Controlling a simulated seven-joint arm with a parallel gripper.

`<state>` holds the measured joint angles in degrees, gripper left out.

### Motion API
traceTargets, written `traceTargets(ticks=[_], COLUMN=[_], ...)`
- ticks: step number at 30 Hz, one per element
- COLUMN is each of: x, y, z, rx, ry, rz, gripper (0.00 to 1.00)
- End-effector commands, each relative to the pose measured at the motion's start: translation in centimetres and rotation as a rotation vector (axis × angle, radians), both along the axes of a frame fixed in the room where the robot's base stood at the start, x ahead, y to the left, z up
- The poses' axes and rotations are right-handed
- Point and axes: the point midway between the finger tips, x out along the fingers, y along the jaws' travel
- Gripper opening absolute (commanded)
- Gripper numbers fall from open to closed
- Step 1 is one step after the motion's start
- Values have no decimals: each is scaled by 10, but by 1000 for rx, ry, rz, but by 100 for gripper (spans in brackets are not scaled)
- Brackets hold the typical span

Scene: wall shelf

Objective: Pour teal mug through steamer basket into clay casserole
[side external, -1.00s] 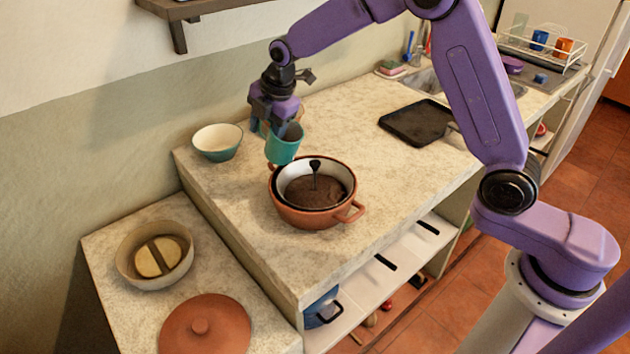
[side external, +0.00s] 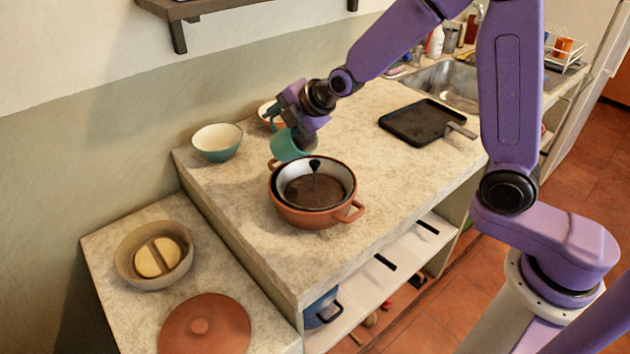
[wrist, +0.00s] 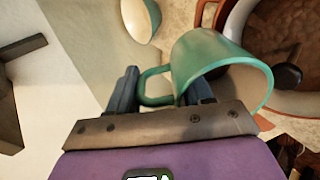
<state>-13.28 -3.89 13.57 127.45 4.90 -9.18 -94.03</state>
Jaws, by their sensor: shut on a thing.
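The teal mug (side external: 290,146) is in my gripper (side external: 299,125), tipped over toward the clay casserole, above its back-left rim. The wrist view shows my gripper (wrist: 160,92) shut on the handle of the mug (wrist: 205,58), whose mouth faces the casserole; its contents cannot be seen. The clay casserole (side external: 287,217) stands on the counter, with two side handles. A white-walled, dark-rimmed vessel (side external: 345,180), seemingly the steamer basket, sits inside it with dark brown matter. A black, round-ended piece stands up in it. No stream from the mug is clear.
A teal-and-white bowl (side external: 217,142) stands at the counter's back left; another bowl (side external: 268,112) is partly behind my gripper. A black pan (side external: 425,121) lies to the right. The lower slab holds a beige bowl (side external: 150,280) and a terracotta lid (side external: 205,328). The counter front is clear.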

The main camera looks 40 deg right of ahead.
Motion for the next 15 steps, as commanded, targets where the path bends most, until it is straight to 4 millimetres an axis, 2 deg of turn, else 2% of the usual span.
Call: traceTargets(ticks=[6, 15], x=[-5, -6], y=[-1, -2], z=[8, 12], rx=[29, 41], ry=[-100, -139], rz=[0, -1], gripper=[0, 0])
